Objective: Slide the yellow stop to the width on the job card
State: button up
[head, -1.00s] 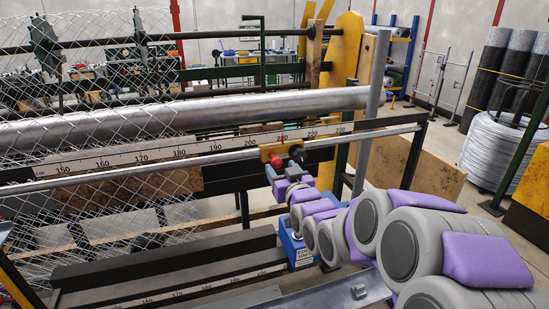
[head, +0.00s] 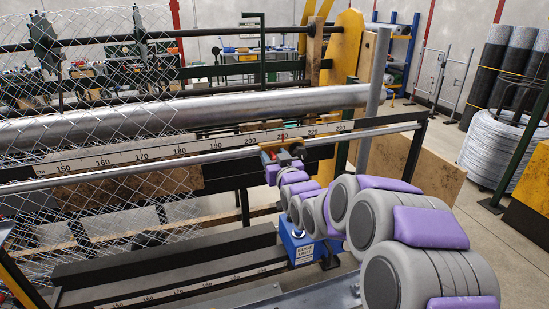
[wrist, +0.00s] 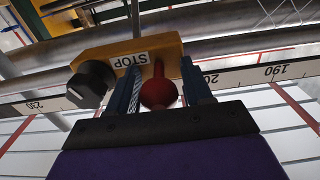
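The yellow stop (wrist: 168,45), labelled STOP, fills the upper middle of the wrist view, with a black knob (wrist: 92,84) at its left. A red ball knob (wrist: 159,92) hangs from it between the two fingers of my gripper (wrist: 162,90). The fingers stand on either side of the ball, with a small gap at the right; the gripper looks open around it. In the head view my gripper (head: 284,160) is at the rail below the scale (head: 165,152), partly hiding the stop. The stop sits past the 200 mark. I cannot make out a job card.
A long steel roller (head: 200,112) runs above the scale. Chain-link mesh (head: 80,90) covers the left. A blue box (head: 297,243) with a label stands below my arm. A lower scale (head: 190,288) runs along the front. Wire coils (head: 497,152) stand at right.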

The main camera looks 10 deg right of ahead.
grip_shut()
jog(key=shift+d, duration=0.1)
dwell(0.4)
